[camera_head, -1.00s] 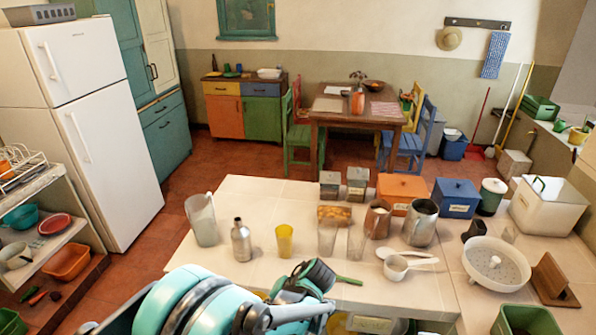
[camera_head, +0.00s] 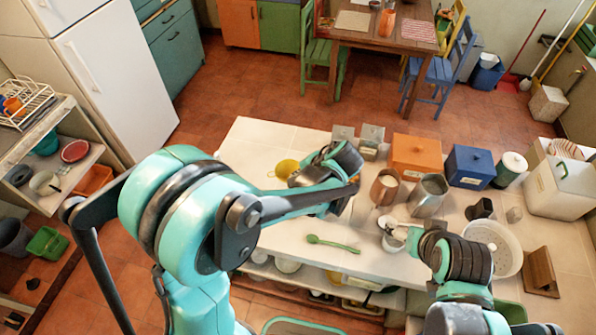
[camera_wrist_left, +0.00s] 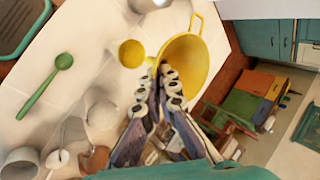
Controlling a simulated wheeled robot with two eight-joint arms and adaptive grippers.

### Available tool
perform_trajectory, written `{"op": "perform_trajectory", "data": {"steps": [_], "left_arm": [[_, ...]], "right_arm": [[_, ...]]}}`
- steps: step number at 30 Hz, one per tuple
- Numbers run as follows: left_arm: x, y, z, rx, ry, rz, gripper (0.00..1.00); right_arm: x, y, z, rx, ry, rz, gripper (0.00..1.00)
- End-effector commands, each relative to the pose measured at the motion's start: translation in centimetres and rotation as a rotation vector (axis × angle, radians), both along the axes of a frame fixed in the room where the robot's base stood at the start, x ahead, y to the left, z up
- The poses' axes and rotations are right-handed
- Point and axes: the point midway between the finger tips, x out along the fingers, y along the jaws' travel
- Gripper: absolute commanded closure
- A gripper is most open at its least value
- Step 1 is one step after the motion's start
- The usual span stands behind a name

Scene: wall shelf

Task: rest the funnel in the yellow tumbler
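The yellow funnel (camera_wrist_left: 205,62), with a loop handle at its rim, is in my left gripper (camera_wrist_left: 160,72). The fingertips are closed together at the rim. In the head view the funnel (camera_head: 286,168) shows beyond my left gripper (camera_head: 325,170).
A green spoon (camera_head: 332,243) lies on the white table (camera_head: 262,135). A copper mug (camera_head: 385,187), a metal pitcher (camera_head: 428,196), an orange box (camera_head: 415,156) and a blue box (camera_head: 470,166) stand to the right. A white colander (camera_head: 505,250) is farther right.

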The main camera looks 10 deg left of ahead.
Motion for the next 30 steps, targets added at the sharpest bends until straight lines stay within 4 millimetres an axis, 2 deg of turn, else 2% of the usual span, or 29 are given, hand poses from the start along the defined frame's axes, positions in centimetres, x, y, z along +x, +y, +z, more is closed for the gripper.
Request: {"op": "perform_trajectory", "data": {"steps": [11,30], "left_arm": [[0.0,0.0,-0.5,0.002,-0.001,0.001,1.00],[0.0,0.0,-5.6,0.002,-0.001,0.001,1.00]], "right_arm": [[0.0,0.0,-0.8,0.000,0.000,0.000,0.22],[0.0,0.0,-5.5,0.000,0.000,0.000,0.22]]}}
